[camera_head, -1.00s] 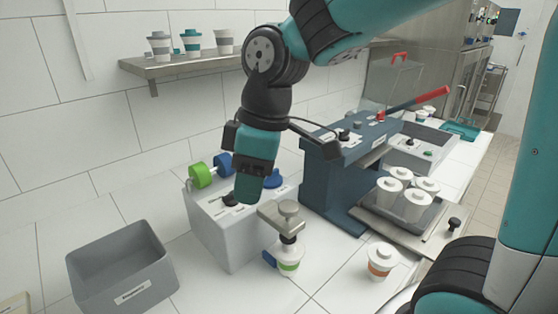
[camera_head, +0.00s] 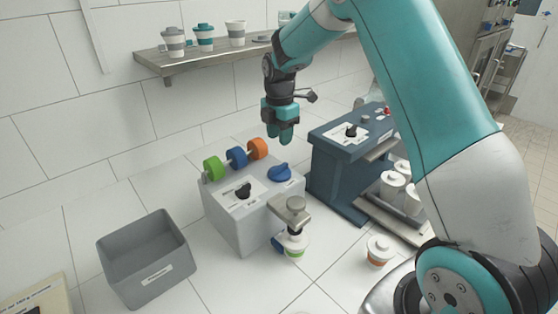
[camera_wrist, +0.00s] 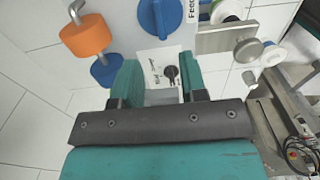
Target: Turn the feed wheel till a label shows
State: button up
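The grey labelling machine (camera_head: 238,222) stands on the white counter. A blue wheel (camera_head: 280,173) with a raised grip bar is on its top, right of the coloured rolls; it also shows in the wrist view (camera_wrist: 160,18). Lettering starting "Feed" is beside it there. My gripper (camera_head: 286,138) is raised above and behind the machine, apart from the wheel. In the wrist view my gripper (camera_wrist: 160,70) is open and empty, with the black knob (camera_wrist: 170,73) visible between its fingers. I cannot make out a label there.
Green, blue and orange rolls (camera_head: 258,148) sit on a spindle at the machine's back. A dark blue machine (camera_head: 335,165) stands close right. A grey bin (camera_head: 150,262) is at left, an orange-banded cup (camera_head: 379,250) at right. A cup shelf (camera_head: 190,62) hangs behind.

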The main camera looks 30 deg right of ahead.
aim_at(280, 166)
notch_tip(280, 166, down, 10)
jog(key=p, duration=0.3)
jog(key=shift+f, duration=0.1)
jog(key=shift+c, duration=0.2)
grip_shut()
